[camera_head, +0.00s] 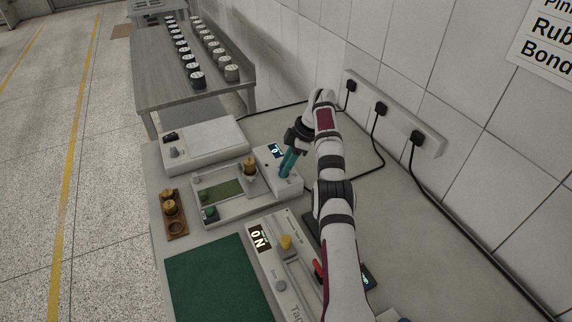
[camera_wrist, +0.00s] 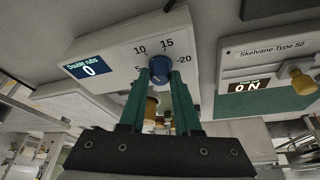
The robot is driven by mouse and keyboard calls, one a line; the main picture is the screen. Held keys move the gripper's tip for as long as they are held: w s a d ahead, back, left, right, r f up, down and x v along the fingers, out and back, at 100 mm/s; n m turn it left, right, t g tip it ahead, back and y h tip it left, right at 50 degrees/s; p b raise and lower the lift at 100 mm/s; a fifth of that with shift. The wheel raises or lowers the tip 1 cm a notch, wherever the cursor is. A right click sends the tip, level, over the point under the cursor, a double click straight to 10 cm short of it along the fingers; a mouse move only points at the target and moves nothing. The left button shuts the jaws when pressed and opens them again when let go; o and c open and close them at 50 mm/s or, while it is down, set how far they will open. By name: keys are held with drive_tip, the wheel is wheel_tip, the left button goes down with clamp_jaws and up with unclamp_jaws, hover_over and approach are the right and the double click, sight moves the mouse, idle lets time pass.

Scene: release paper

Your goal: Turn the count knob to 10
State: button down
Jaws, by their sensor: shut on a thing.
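The count knob (camera_wrist: 160,66) is a small blue dial on the front of a pale counter unit (camera_wrist: 112,54). Marks 5, 10, 15 and 20 curve around it in the wrist view. Its pointer is too small to make out. The unit's "Double rubs" display (camera_wrist: 88,70) reads 0. My gripper (camera_wrist: 160,76) has two teal fingers, one on each side of the knob, shut on it. In the head view my gripper (camera_head: 285,174) reaches down to the counter unit (camera_head: 270,153), and its fingers hide the knob.
A rubbing device (camera_head: 224,189) with brass and green parts stands left of the unit. Nearer is a tester (camera_head: 272,250) showing ON, beside a green mat (camera_head: 215,283). A power strip (camera_head: 395,112) with black cables runs along the wall. A wooden block (camera_head: 175,226) holds brass weights.

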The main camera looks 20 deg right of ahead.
drive_tip(key=c, duration=0.6)
unclamp_jaws()
